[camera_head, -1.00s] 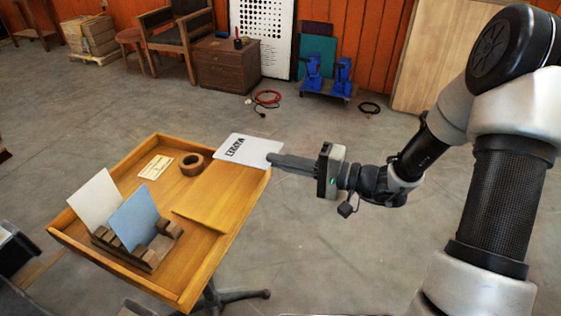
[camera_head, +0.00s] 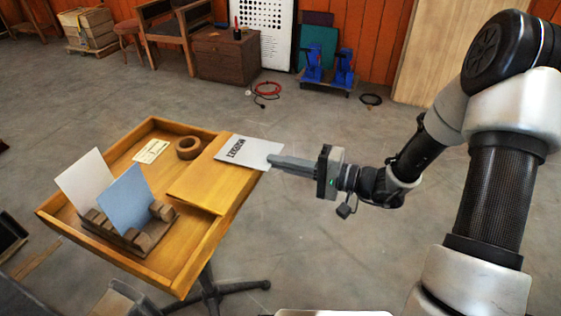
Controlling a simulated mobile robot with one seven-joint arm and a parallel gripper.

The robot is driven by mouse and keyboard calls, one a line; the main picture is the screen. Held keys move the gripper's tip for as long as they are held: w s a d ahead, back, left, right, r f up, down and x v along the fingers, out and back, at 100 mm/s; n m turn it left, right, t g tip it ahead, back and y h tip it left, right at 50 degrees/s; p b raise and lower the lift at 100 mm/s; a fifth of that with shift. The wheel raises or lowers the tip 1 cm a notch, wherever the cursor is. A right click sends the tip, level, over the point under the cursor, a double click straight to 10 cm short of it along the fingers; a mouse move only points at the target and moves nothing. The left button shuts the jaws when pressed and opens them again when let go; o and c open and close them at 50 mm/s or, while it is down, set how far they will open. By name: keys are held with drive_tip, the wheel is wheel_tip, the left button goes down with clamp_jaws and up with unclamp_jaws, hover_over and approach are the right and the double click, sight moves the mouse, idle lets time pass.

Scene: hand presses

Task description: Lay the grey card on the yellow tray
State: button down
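The grey card (camera_head: 245,152), pale with dark lettering, is at the far right corner of the wooden table. My gripper (camera_head: 271,161) reaches in from the right with its fingers seen edge-on, shut on the card's right edge. A flat yellow-brown surface (camera_head: 200,190), which looks like the yellow tray, is on the right part of the table. The card overlaps its far right part in the picture. I cannot tell whether the card touches it or is above it.
The raised-rim table (camera_head: 168,262) also bears a slotted wooden rack (camera_head: 128,238) with a white card (camera_head: 88,182) and a blue card (camera_head: 126,212), a brown ring (camera_head: 189,147) and a small cream label (camera_head: 151,151). The floor right of the table is clear.

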drive_tip(key=c, duration=2.4)
unclamp_jaws()
drive_tip(key=shift+c, duration=0.2)
drive_tip(key=o, duration=0.5)
drive_tip(key=shift+o, duration=0.5)
drive_tip(key=shift+f, duration=0.3)
drive_tip(key=shift+f, duration=0.3)
drive_tip(key=shift+d, duration=0.15)
drive_tip(key=shift+v, duration=2.15)
drive_tip(key=shift+f, duration=0.15)
